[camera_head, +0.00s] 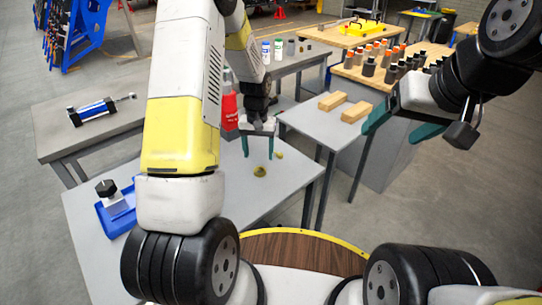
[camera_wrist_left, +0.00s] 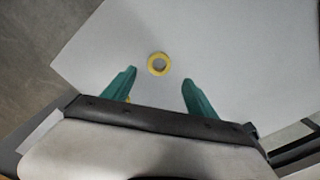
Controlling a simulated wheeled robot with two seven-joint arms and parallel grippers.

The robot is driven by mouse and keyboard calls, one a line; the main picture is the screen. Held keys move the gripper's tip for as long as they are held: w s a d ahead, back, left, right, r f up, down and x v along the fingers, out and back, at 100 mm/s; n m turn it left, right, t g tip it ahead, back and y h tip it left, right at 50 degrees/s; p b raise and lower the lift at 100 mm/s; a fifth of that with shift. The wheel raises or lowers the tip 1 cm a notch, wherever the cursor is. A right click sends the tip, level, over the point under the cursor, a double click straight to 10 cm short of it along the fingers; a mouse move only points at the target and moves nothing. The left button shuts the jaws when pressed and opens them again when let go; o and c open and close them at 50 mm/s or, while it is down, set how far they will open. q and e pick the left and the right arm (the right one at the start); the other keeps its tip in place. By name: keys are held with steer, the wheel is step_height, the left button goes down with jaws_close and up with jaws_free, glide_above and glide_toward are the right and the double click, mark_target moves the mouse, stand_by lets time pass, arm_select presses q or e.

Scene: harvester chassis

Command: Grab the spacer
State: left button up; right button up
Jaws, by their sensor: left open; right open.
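The spacer looks like a small yellow ring (camera_head: 260,171) lying flat on the grey table (camera_head: 85,215). It shows as a ring with an open centre in the left wrist view (camera_wrist_left: 159,64). A second small yellowish piece (camera_head: 279,155) lies near it; in the left wrist view a bit of yellow (camera_wrist_left: 128,99) shows beside a finger. My left gripper (camera_head: 258,155) is open and empty, pointing down over the table. In the left wrist view its fingertips (camera_wrist_left: 160,77) straddle a gap, with the ring just beyond. My right gripper (camera_head: 393,137) is open and empty, raised at the right.
A red bottle (camera_head: 229,106) stands behind my left arm. A blue tray (camera_head: 117,212) with a black-knobbed part sits at the left table edge. Wooden blocks (camera_head: 354,112) lie on a side table. A blue cylinder (camera_head: 92,110) lies on another table.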

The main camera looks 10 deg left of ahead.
mark_target(260, 166)
arm_select(q)
step_height(260, 166, down, 7)
steer(key=shift+s+d+r, duration=0.1)
steer(key=shift+s+d, duration=0.05)
jaws_close()
stand_by(0.5)
steer(key=shift+r, duration=0.1)
